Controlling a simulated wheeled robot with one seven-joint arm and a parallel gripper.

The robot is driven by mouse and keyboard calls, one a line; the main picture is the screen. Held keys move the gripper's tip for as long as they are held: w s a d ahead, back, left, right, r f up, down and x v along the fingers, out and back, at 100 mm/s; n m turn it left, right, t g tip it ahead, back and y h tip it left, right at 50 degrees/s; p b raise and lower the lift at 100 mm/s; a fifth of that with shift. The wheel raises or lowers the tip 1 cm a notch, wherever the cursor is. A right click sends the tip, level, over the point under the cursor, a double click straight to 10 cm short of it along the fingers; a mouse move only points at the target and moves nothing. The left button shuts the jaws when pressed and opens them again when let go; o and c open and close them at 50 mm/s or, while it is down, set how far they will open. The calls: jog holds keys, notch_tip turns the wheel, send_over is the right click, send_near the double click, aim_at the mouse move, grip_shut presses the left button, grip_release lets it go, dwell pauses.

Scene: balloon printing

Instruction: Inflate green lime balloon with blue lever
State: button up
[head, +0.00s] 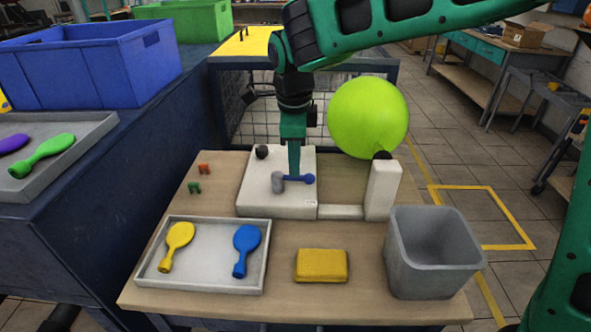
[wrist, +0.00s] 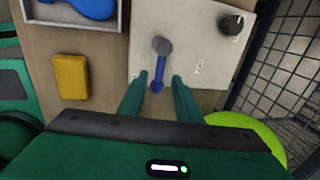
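A round, inflated lime green balloon (head: 367,117) sits on the black nozzle (head: 382,155) of the white machine (head: 256,197). Part of the balloon also shows at the lower right in the wrist view (wrist: 247,133). The blue lever (head: 300,178) points right from its grey pivot in the head view. In the wrist view the lever (wrist: 159,75) lies between the two fingers of my gripper (wrist: 160,77), with a gap on each side. My gripper (head: 294,174) is open and low over the machine. In the head view the fingers hide part of the machine top.
A grey tray (head: 212,286) holds a yellow and a blue flat balloon. A yellow sponge (head: 321,265) and a grey bin (head: 432,252) stand to its right. Red and green clips (head: 194,187) lie left of the machine, which has a black knob (head: 262,152). Another tray (head: 95,127) is at left.

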jog(key=shift+w+f, duration=0.25)
jog(key=shift+f, duration=0.8)
jog(key=shift+w+f, duration=0.2)
jog(key=shift+f, duration=0.85)
grip_shut()
